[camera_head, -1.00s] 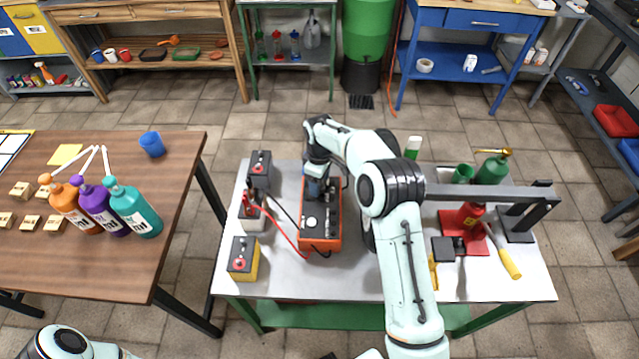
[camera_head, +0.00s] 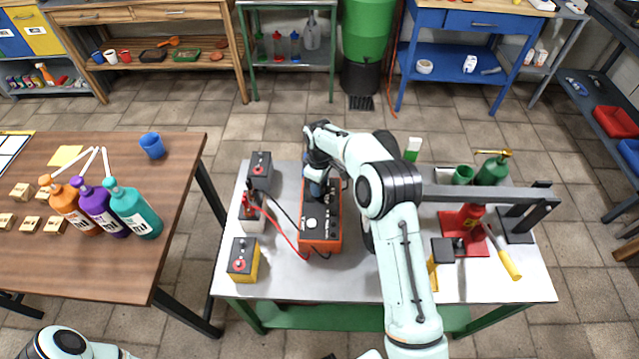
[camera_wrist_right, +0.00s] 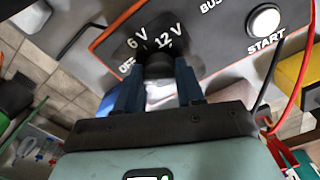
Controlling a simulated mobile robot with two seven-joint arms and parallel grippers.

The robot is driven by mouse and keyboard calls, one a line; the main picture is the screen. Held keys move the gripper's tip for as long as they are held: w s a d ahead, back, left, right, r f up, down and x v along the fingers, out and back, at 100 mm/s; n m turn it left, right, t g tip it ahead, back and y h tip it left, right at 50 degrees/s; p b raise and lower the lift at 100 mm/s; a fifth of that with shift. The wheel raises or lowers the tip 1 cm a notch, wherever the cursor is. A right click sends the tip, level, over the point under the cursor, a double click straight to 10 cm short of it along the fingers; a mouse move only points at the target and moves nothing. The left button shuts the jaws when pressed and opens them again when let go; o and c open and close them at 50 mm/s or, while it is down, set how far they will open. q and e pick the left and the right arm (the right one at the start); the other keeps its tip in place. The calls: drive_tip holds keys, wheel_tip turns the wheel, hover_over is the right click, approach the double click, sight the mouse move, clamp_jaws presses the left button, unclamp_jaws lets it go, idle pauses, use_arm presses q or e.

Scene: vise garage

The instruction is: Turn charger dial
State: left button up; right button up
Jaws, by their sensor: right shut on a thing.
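The orange charger (camera_head: 320,236) lies on the grey bench, and its dark top panel carries a white START button (camera_head: 311,223). In the right wrist view the charger's panel (camera_wrist_right: 215,40) fills the upper part, with the START button (camera_wrist_right: 264,21) at upper right. The dial (camera_wrist_right: 157,64) sits under the labels OFF, 6 V and 12 V. My right gripper (camera_wrist_right: 158,80) is shut on the dial, one blue finger on each side. Its fingers hide much of the dial, so I cannot tell its setting. The left gripper is out of view; only my left arm shows at lower left.
Several batteries stand left of the charger, including a yellow one (camera_head: 243,262); red and black cables run to the charger.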

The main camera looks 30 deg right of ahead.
drive_tip(key=m+p, duration=0.1)
drive_tip(key=m, duration=0.4)
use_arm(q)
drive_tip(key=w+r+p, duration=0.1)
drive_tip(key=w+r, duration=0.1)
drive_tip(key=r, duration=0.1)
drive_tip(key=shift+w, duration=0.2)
use_arm(e)
drive_tip(key=m, duration=0.6)
idle(0.3)
drive_tip(key=o, duration=1)
drive_tip(key=shift+o, duration=0.2)
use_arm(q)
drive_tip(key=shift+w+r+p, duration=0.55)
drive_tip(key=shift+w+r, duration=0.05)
use_arm(e)
wheel_tip(320, 180, up, 13)
drive_tip(key=shift+r, duration=0.2)
